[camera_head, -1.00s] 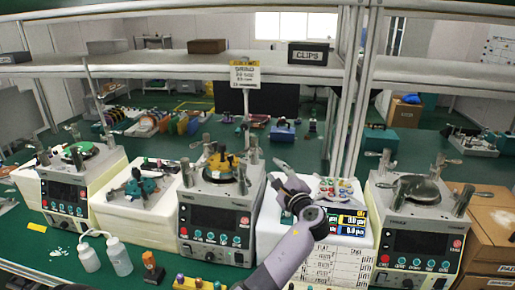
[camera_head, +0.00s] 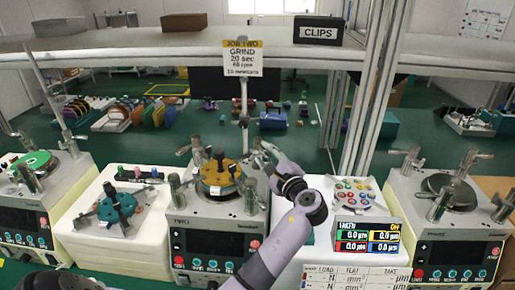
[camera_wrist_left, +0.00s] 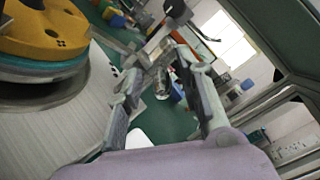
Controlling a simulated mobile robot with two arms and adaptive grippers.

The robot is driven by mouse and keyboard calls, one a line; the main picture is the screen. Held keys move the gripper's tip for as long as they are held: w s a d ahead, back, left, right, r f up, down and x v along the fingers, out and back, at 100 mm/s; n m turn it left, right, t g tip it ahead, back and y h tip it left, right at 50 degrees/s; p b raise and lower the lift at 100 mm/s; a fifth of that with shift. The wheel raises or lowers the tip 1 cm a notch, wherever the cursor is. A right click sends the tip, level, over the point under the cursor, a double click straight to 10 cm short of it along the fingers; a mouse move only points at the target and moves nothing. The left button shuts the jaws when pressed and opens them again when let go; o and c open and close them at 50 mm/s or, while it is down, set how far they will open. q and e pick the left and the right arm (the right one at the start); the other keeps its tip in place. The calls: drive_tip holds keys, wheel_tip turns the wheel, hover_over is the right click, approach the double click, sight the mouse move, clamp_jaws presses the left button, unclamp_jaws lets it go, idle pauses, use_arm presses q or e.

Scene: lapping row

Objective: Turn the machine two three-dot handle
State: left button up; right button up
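Machine two (camera_head: 213,240) stands left of the middle, marked TWO, with a yellow disc (camera_head: 221,173) bearing dark knobs on top. Metal clamp posts with lever handles stand around its disc, such as the left one (camera_head: 178,190) and right one (camera_head: 250,186). I cannot make out three dots on any handle. My left gripper (camera_head: 261,153) is at the machine's back right, by a metal handle. In the left wrist view, the gripper's fingers (camera_wrist_left: 163,103) are apart, with a metal lever (camera_wrist_left: 160,80) between or beyond them; contact is unclear. My right gripper is out of view.
A sign (camera_head: 243,58) reading JOB TWO hangs above the machine. A teal fixture (camera_head: 117,207) sits at left; a readout box (camera_head: 367,236) and another machine (camera_head: 455,225) are at right. A shelf with a CLIPS box (camera_head: 318,31) spans the back.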

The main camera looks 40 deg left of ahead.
use_arm(q)
drive_tip(key=shift+w+a, duration=0.15)
drive_tip(key=shift+a, duration=0.05)
drive_tip(key=shift+d+r, duration=0.1)
drive_tip(key=shift+c, duration=0.6)
clamp_jaws()
